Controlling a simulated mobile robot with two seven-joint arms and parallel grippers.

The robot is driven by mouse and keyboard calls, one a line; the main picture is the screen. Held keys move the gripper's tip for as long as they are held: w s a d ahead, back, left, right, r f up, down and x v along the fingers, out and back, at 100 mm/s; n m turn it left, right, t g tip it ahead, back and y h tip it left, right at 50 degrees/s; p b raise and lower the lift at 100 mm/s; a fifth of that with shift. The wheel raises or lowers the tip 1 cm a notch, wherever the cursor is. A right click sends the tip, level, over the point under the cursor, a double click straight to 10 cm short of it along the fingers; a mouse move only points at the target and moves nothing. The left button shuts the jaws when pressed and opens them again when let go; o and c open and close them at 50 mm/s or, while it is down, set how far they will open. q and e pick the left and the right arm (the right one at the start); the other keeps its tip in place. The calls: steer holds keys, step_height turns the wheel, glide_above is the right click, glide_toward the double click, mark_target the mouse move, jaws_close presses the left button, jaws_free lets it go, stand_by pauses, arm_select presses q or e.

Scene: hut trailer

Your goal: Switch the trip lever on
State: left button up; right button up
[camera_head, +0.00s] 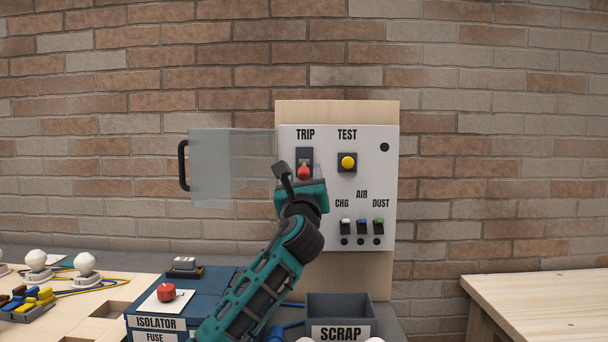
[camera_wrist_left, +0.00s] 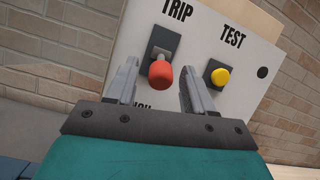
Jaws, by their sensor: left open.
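The trip lever (camera_head: 303,172) has a red knob and sits on a dark plate under the word TRIP on the white panel (camera_head: 350,235). Its red knob also shows in the left wrist view (camera_wrist_left: 161,74), hanging toward me at the lower part of its plate. My left gripper (camera_head: 292,172) is open just in front of the lever. In the left wrist view its two fingers (camera_wrist_left: 158,88) stand on either side of the knob, with gaps to both. My right gripper is not in view.
A clear cover (camera_head: 230,165) with a black handle stands swung open to the left of the panel. A yellow test button (camera_head: 348,162) is right of the lever, with three small switches below. A SCRAP bin (camera_head: 341,310) and a blue isolator box (camera_head: 190,290) stand below.

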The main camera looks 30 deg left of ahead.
arm_select(q)
steer(key=shift+x, duration=0.75)
jaws_close()
